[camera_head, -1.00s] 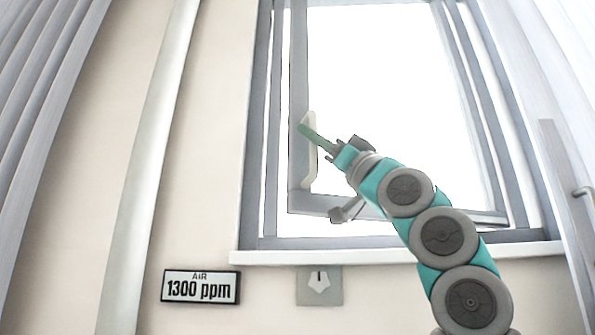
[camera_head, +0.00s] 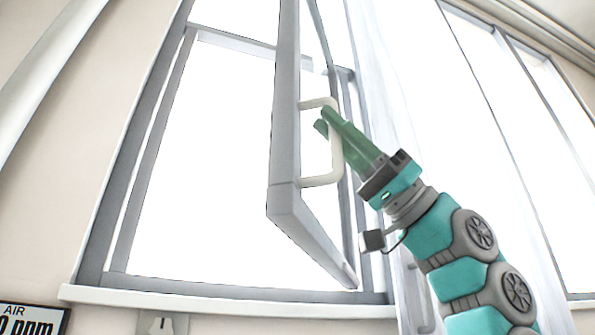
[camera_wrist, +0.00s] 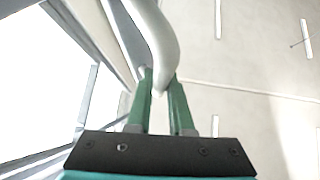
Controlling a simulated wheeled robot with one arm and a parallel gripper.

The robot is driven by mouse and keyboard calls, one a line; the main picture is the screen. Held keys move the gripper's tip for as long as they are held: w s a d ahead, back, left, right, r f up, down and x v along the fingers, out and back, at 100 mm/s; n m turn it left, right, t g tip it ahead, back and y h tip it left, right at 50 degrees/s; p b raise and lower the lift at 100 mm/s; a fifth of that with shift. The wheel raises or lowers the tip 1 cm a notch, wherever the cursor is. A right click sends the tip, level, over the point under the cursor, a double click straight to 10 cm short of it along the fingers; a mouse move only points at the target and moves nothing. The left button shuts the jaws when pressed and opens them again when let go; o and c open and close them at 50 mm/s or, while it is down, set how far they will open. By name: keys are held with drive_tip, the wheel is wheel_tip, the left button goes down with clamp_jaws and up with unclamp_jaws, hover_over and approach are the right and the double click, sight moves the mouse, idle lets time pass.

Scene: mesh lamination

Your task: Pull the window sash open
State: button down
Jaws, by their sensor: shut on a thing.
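The window sash (camera_head: 284,120) is a grey frame swung out from the window frame into the room, with a wide gap on its left. A cream bow-shaped handle (camera_head: 321,181) is fixed to the sash. My gripper (camera_head: 324,119), with green fingers, is shut on the upper part of this handle. In the wrist view the handle (camera_wrist: 156,40) runs down between the green fingertips (camera_wrist: 160,82). The fingers hide a small part of the handle.
The fixed window frame (camera_head: 145,170) stands behind the sash, above a white sill (camera_head: 220,300). A sheer white curtain (camera_head: 400,130) hangs right of the sash, close behind my arm. An air display (camera_head: 30,318) is on the wall at lower left.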

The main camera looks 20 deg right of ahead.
drive_tip(key=shift+s+d+r+n+g+p, duration=0.1)
drive_tip(key=shift+s+d+n+g+p, duration=0.1)
drive_tip(key=shift+s+d+g, duration=0.5)
drive_tip(key=shift+s+d+f+n+g+p, duration=0.1)
drive_tip(key=shift+s+d+n+g, duration=0.2)
drive_tip(key=shift+d, duration=0.65)
drive_tip(key=shift+s+d+r+n+g+p, duration=0.15)
drive_tip(key=shift+s+d+g, duration=0.25)
drive_tip(key=shift+s+d, duration=0.35)
drive_tip(key=shift+w+d, duration=0.1)
drive_tip(key=shift+w, duration=0.05)
drive_tip(key=c, duration=0.8)
unclamp_jaws()
drive_tip(key=b+v, duration=0.1)
drive_tip(key=v, duration=0.7)
drive_tip(key=shift+b, duration=0.35)
